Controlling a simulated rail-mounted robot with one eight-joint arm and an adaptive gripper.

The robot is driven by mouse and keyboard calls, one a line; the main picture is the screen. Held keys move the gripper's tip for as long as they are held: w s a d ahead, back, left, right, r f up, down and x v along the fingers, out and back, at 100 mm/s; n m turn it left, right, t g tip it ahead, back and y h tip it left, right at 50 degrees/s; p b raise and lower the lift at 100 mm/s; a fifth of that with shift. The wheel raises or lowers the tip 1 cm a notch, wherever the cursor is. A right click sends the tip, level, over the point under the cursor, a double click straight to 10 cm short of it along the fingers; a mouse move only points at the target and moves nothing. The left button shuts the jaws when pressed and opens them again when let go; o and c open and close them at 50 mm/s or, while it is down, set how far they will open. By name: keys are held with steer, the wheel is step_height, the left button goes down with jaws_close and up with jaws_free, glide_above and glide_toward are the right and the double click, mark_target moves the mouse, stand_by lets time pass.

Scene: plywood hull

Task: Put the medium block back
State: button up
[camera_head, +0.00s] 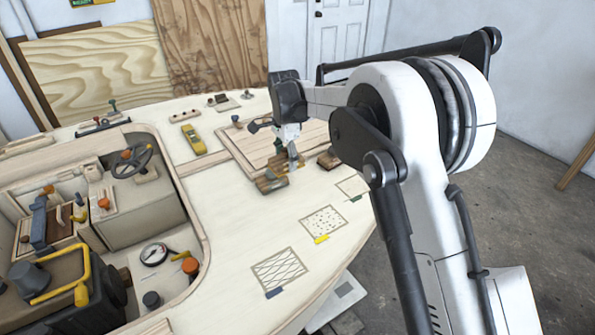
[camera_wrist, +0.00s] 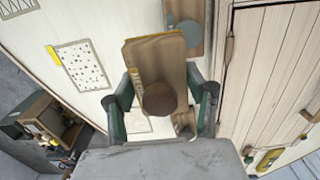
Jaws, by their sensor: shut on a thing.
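My gripper (camera_head: 290,150) is over the pale deck beside the panelled hatch. In the wrist view its two dark green fingers (camera_wrist: 163,108) are shut on a wooden block (camera_wrist: 158,58) with a yellow edge and a round brown knob. A second wooden block with a blue-grey knob (camera_wrist: 186,36) is just beyond it; in the head view this block (camera_head: 270,182) lies at the hatch edge. Another brown block (camera_head: 328,160) is right of my gripper. The deck has a dotted outline with a yellow tab (camera_head: 323,221), also in the wrist view (camera_wrist: 82,66).
A crosshatched outline with a blue tab (camera_head: 279,270) and a plain outline with a green tab (camera_head: 352,187) flank the dotted one. The wooden hatch (camera_wrist: 270,70) is beside the held block.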

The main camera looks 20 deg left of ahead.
glide_above(302, 174)
step_height(302, 174, down, 6)
steer(key=shift+w+r, duration=0.1)
steer(key=shift+r, duration=0.05)
steer(key=shift+f, duration=2)
steer(key=shift+f, duration=0.15)
steer(key=o, duration=1.1)
steer(key=shift+o, duration=0.2)
step_height(302, 174, up, 12)
steer(key=shift+r, duration=0.2)
